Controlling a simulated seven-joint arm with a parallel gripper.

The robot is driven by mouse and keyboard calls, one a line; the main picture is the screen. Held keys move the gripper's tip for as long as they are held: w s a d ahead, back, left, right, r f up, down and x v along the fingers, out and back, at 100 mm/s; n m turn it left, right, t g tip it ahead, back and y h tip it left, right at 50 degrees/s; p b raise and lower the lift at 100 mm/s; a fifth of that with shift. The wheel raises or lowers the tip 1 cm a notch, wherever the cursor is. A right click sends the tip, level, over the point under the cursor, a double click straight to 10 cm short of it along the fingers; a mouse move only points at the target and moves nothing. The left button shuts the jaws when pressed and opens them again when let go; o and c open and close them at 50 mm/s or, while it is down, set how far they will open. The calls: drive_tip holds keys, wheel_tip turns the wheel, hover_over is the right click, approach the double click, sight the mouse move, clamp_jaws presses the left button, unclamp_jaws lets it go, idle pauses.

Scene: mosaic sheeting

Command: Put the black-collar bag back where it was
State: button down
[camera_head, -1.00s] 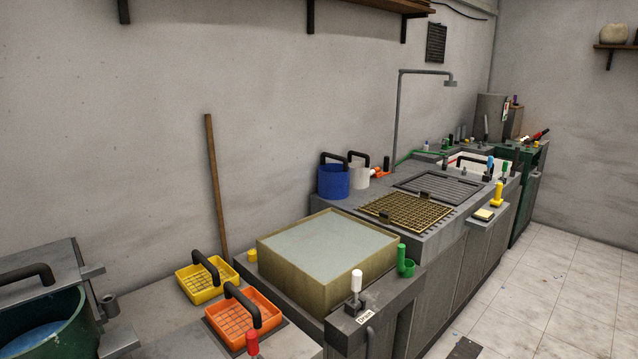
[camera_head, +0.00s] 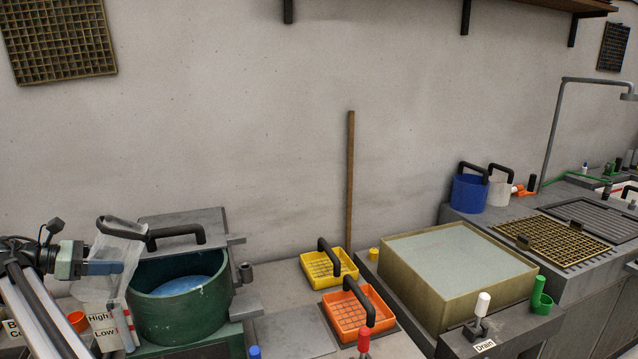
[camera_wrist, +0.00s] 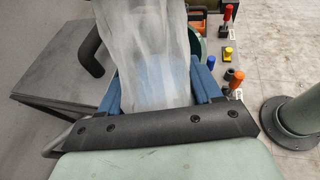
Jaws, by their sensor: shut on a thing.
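A dark bar, which looks like the black collar, crosses the bag's top in the head view. In the wrist view the bag (camera_wrist: 148,50) runs up from between the blue fingers (camera_wrist: 157,92) and out of the picture. No collar on the bag is clear there. The bag's lower part overlaps the tub's left side in the head view, and I cannot tell whether they touch.
The green tub (camera_head: 180,315) holds blue liquid, with a black-handled grey lid (camera_head: 190,220) behind it. Yellow (camera_head: 347,282) and orange (camera_head: 380,325) trays lie to its right, then a large basin (camera_head: 400,278). A High/Low sign (camera_head: 103,328) stands below my gripper.

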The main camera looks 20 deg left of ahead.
sight(95, 234)
idle(0.6)
drive_tip(key=r, duration=0.3)
drive_tip(key=a+r, duration=0.1)
drive_tip(key=r, duration=0.2)
drive_tip(key=shift+s+a+r, duration=0.15)
drive_tip(key=shift+s+r, duration=0.05)
drive_tip(key=shift+r, duration=0.1)
drive_tip(key=shift+f, duration=0.1)
idle(4.8)
drive_tip(key=s+a+f+n+t+y, duration=0.1)
drive_tip(key=s+a+f+n+y, duration=0.35)
drive_tip(key=s+f+y, duration=0.55)
drive_tip(key=s+a+f+n+t+y, duration=0.1)
drive_tip(key=s+a+f+n+y, duration=0.4)
drive_tip(key=s, duration=0.8)
drive_tip(key=s+a+f+n+y, duration=0.2)
drive_tip(key=s+f+n+y, duration=0.4)
drive_tip(key=s+f, duration=0.5)
wheel_tip(95, 234, down, 10)
drive_tip(key=s, duration=0.1)
drive_tip(key=shift+s+d+r, duration=0.15)
drive_tip(key=shift+s+r, duration=0.1)
